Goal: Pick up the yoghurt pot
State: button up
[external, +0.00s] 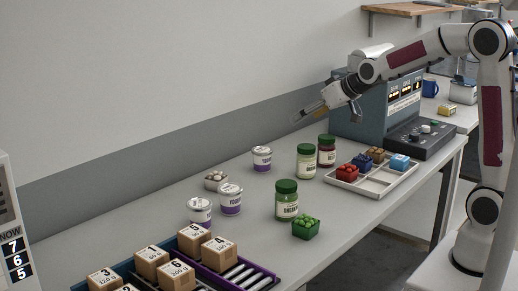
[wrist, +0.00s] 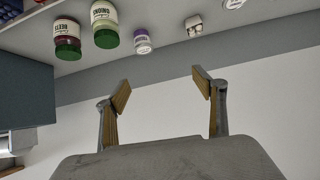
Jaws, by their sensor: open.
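Three white yoghurt pots with purple lower bands and pale lids stand upright on the table in the external view: one at the back (external: 262,159), one in the middle (external: 231,199) and one nearer the front left (external: 200,211). In the wrist view, which looks upside down, one yoghurt pot (wrist: 142,41) shows whole at the top and another (wrist: 234,4) is cut by the top edge. My gripper (external: 308,115) is in the air near the wall, above and to the right of the back pot. In the wrist view my gripper (wrist: 162,84) is open with nothing between its fingers.
Green-lidded jars (external: 306,162) (external: 287,200) stand right of the pots. The wall is close behind.

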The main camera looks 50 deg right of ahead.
jog(key=w+d+f+t, duration=0.2)
jog(key=w+f, duration=0.2)
jog(key=w, duration=0.7)
jog(key=m+t+h, duration=0.1)
jog(key=h, duration=0.1)
send_over(266, 151)
jog(key=f, duration=0.7)
jog(key=shift+s+f, duration=0.2)
jog(key=shift+s, duration=0.15)
jog(key=shift+a+f, duration=0.1)
jog(key=shift+f, duration=1.7)
jog(key=shift+f, duration=0.4)
jog(key=shift+w+f, duration=0.2)
jog(key=shift+f, duration=0.55)
jog(key=shift+w+f, duration=0.15)
jog(key=shift+f, duration=0.6)
jog(key=shift+x, duration=1.05)
jog(key=shift+c, duration=0.5)
